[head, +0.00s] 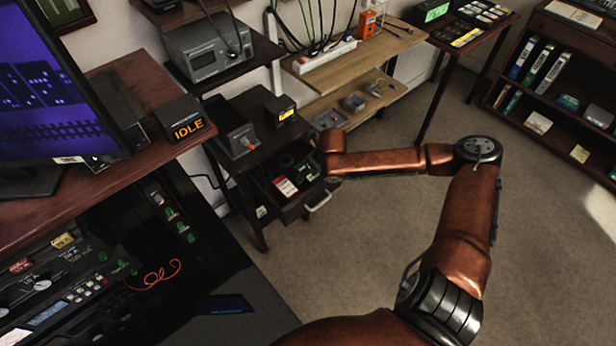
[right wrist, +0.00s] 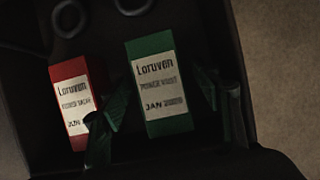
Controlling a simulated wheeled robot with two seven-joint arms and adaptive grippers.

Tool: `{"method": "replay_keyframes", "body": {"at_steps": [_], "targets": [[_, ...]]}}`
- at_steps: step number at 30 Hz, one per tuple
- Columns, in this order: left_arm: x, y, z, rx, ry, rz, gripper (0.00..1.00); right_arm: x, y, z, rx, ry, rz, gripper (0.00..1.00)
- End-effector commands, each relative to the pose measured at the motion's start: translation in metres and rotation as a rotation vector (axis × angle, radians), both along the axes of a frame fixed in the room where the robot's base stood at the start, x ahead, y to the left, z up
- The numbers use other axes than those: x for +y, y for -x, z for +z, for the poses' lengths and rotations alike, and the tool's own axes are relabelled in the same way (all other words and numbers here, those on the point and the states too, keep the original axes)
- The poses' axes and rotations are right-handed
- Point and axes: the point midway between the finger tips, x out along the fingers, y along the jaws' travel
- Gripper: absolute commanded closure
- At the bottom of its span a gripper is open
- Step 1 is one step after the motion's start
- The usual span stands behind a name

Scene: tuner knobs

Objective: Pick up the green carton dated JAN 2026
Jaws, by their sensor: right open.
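The green carton (right wrist: 160,84) stands in the middle of the right wrist view, with a pale label reading "Loruven" and "JAN"; the year is too blurred to read surely. My right gripper (right wrist: 157,108) is open, with one finger on each side of the green carton. I cannot tell whether either finger touches it. A red carton (right wrist: 76,100) with a similar label stands to its left, close to the left finger. In the head view the red carton (head: 285,187) lies in the open drawer (head: 299,210) below my right arm's end. My left gripper is not in view.
The drawer belongs to a dark shelf unit (head: 250,108). A wooden shelf (head: 345,70) stands behind it, and a desk with a monitor (head: 50,85) is at left. A bookcase (head: 560,80) is at far right. The carpet (head: 370,220) is clear.

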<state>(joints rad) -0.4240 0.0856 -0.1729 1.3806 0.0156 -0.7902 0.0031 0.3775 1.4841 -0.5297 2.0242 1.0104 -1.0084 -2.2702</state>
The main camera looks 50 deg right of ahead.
Motion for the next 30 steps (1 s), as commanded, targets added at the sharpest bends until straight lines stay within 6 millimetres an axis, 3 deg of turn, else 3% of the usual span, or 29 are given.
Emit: {"method": "replay_keyframes", "body": {"at_steps": [28,30], "targets": [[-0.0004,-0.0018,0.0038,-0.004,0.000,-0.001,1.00,0.0002,0.0001,-0.0046,0.000,-0.001,-0.001,0.42],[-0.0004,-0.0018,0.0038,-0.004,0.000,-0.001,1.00,0.0002,0.0001,-0.0046,0.000,-0.001,-0.001,0.47]]}}
